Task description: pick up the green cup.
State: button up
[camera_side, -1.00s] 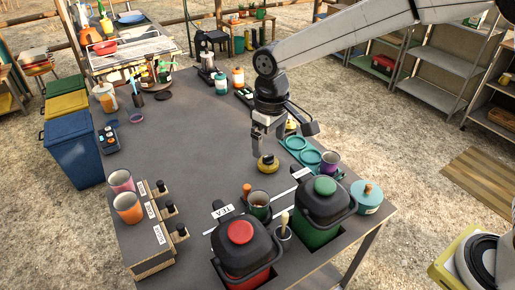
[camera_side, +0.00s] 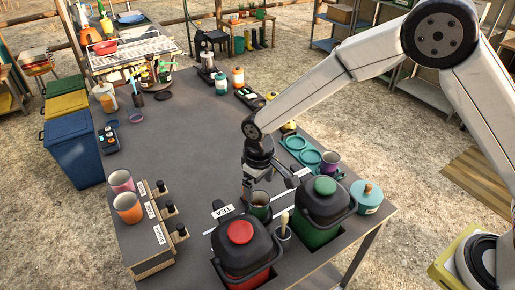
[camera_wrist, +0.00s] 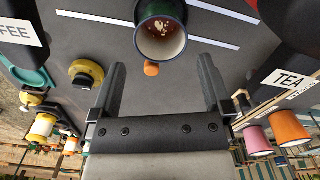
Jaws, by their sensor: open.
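The green cup (camera_side: 260,206) stands on the grey table between the red-lidded urn and the green urn in the side view.
A small orange object (camera_wrist: 152,69) lies beside the cup. The red-lidded urn (camera_side: 243,250) and the green urn (camera_side: 322,207) flank it closely. A brush in a holder (camera_side: 284,228) stands in front. Pink and orange cups (camera_side: 127,208) stand at left. The table's middle is clear.

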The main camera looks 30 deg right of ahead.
aim_at(259, 202)
jog(key=shift+f, duration=0.15)
jog(key=shift+f, duration=1.15)
jog(key=shift+f, duration=0.15)
jog(key=shift+f, duration=2.45)
jog(key=c, duration=1.1)
jog(key=shift+r, duration=0.2)
